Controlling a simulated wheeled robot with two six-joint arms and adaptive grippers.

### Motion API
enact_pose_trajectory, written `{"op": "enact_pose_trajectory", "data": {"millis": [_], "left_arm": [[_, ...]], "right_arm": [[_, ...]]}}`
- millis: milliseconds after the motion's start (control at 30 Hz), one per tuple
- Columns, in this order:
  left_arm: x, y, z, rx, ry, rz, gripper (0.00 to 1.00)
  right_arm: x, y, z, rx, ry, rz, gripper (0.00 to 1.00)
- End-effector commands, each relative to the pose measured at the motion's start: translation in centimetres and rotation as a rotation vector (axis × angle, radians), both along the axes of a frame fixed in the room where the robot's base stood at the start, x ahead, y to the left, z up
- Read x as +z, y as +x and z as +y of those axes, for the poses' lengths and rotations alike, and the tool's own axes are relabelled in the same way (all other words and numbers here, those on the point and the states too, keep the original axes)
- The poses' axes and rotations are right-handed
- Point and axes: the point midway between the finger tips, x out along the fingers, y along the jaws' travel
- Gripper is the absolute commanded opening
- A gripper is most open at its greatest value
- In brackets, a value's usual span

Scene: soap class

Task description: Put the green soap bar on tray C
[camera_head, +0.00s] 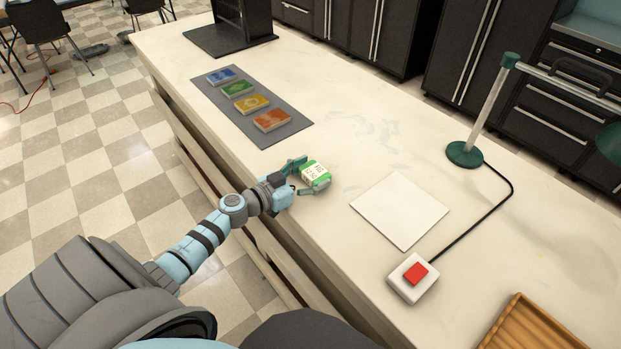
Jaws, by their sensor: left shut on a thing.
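My left gripper (305,176) is shut on a green and white soap bar (317,174). It holds the bar over or on the near part of the pale counter; I cannot tell whether the bar touches the surface. A printed white label shows on the bar. A ribbed wooden tray (535,338) is partly in view at the bottom right, cut off by the frame edge. No letter shows on it, so I cannot tell whether it is tray C. My right gripper is out of view.
A grey mat (290,133) holds several coloured bars, including another green one (237,88). A white square pad (401,210), a red-button box (413,279) with a cable, and a green-based stand (464,154) occupy the right side. The middle of the counter (330,100) is clear.

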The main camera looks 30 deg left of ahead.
Motion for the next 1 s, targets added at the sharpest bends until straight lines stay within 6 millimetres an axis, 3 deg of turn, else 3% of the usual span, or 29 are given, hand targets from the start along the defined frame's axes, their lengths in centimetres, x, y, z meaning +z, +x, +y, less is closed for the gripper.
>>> {"op": "enact_pose_trajectory", "data": {"millis": [267, 300, 433, 867, 1000], "left_arm": [[-0.1, 0.0, 0.0, 0.000, 0.001, 0.000, 0.35], [-0.2, 0.0, 0.0, 0.000, 0.001, 0.001, 0.68], [0.0, 0.0, 0.0, 0.001, 0.001, 0.001, 0.86], [0.6, -0.1, 0.1, 0.001, 0.001, 0.001, 0.86], [0.2, -2.4, 0.7, -0.002, 0.006, 0.003, 0.86]], "right_arm": [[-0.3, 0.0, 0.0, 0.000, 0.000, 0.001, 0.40], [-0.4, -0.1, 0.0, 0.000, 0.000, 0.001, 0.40], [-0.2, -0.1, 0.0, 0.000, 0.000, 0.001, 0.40], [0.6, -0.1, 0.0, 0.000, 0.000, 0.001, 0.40], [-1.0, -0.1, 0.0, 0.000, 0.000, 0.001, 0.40]]}}
